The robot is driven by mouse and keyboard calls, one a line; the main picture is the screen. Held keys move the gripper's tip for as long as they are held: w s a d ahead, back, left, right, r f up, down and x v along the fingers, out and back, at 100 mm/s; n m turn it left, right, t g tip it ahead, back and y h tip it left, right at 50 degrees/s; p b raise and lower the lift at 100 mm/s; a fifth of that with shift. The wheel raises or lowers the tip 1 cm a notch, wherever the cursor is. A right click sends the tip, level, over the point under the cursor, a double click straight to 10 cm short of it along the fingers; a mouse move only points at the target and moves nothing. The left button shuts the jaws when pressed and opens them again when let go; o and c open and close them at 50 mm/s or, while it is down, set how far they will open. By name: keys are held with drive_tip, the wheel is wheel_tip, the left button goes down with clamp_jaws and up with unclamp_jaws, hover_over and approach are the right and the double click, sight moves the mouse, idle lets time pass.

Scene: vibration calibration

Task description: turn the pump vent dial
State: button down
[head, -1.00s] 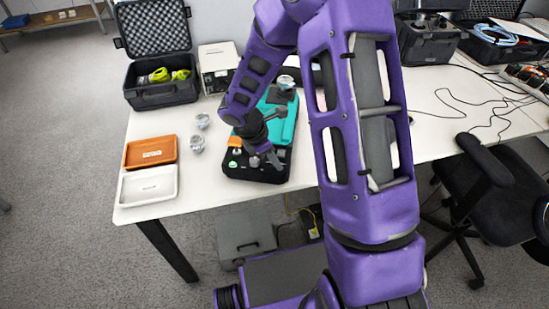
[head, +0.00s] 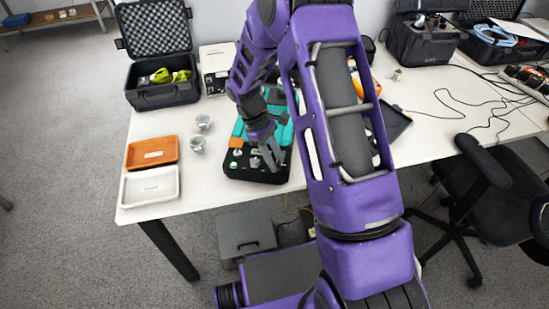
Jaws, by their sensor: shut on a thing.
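The pump unit (head: 240,174) is a black case with a teal upper part, standing near the front edge of the white table. Small pale knobs (head: 234,164) and an orange part show on its left side. My gripper (head: 272,160) is over the right front of the unit, tilted down. It is shut on a small part there, which I take to be the vent dial. The fingers hide that dial, so its angle cannot be told.
An orange tray (head: 129,163) and a white tray (head: 126,199) lie at the table's left. Two small metal parts (head: 198,144) stand between them and the pump. An open black case (head: 160,97) is behind. My arm hides the middle of the table.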

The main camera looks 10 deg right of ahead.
drive_tip(key=shift+w+m+g+y, duration=0.1)
drive_tip(key=shift+m+g+y, duration=0.45)
drive_tip(key=shift+m, duration=1.65)
drive_tip(key=shift+y, duration=0.25)
drive_tip(key=c, duration=0.6)
unclamp_jaws()
drive_tip(key=p+v, duration=0.1)
drive_tip(key=v, duration=1.6)
drive_tip(key=shift+r, duration=0.2)
